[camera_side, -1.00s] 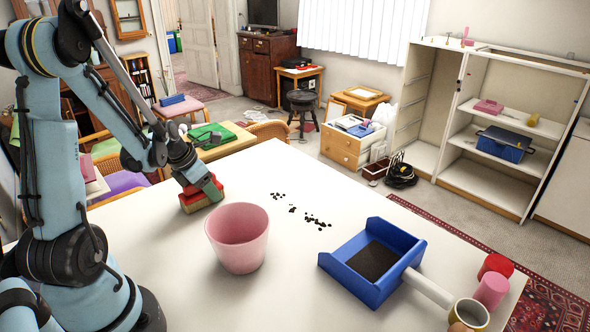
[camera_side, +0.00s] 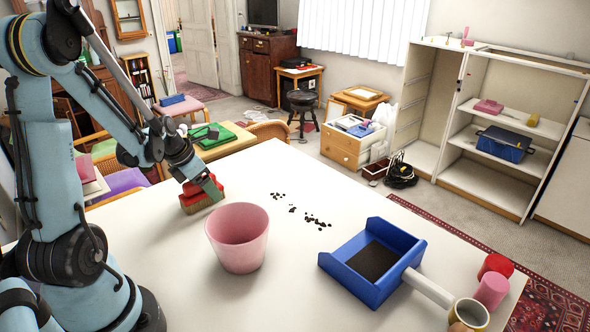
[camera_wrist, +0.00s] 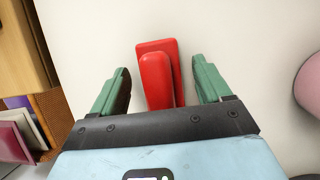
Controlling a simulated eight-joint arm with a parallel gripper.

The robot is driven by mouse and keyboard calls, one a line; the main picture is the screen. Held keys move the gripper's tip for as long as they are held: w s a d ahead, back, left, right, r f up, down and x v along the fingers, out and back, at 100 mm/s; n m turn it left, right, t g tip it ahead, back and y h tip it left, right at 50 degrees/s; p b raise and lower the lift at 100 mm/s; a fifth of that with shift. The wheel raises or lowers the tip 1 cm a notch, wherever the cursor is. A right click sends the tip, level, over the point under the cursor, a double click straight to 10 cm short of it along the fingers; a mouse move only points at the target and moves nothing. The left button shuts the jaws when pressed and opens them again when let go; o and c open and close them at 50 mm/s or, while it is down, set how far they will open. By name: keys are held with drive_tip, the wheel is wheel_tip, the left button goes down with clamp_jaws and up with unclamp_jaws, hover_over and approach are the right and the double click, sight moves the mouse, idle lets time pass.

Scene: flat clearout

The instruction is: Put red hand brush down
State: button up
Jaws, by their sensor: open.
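The red hand brush (camera_side: 194,203) rests on the white table near its far left edge, with its red top up and a tan lower part under it. In the wrist view the red brush (camera_wrist: 155,72) lies between the two green fingers, with a gap on each side. My gripper (camera_side: 208,190) is open around the brush's handle in the side view; its fingers (camera_wrist: 164,80) do not touch the brush in the wrist view. The fingers hide part of the brush in the side view.
A pink bucket (camera_side: 238,241) stands right of the brush. A blue dustpan (camera_side: 345,247) with dark dirt lies further right, beside cups (camera_side: 492,290) at the table's right. Dark crumbs (camera_side: 312,220) lie mid-table. The front of the white table (camera_side: 330,312) is clear.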

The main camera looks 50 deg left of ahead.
drive_tip(key=v, duration=1)
drive_tip(key=shift+s+r, duration=0.1)
drive_tip(key=shift+r, duration=0.15)
drive_tip(key=shift+d+r, duration=0.1)
drive_tip(key=shift+d, duration=0.1)
drive_tip(key=w+d+r+m+t, duration=0.1)
drive_tip(key=d+m, duration=1)
drive_tip(key=m, duration=0.7)
drive_tip(key=w+d+r+m+t, duration=0.1)
drive_tip(key=w+d+m, duration=0.1)
drive_tip(key=d+m, duration=1)
drive_tip(key=m, duration=0.6)
drive_tip(key=shift+t, duration=0.3)
drive_tip(key=shift+w, duration=0.1)
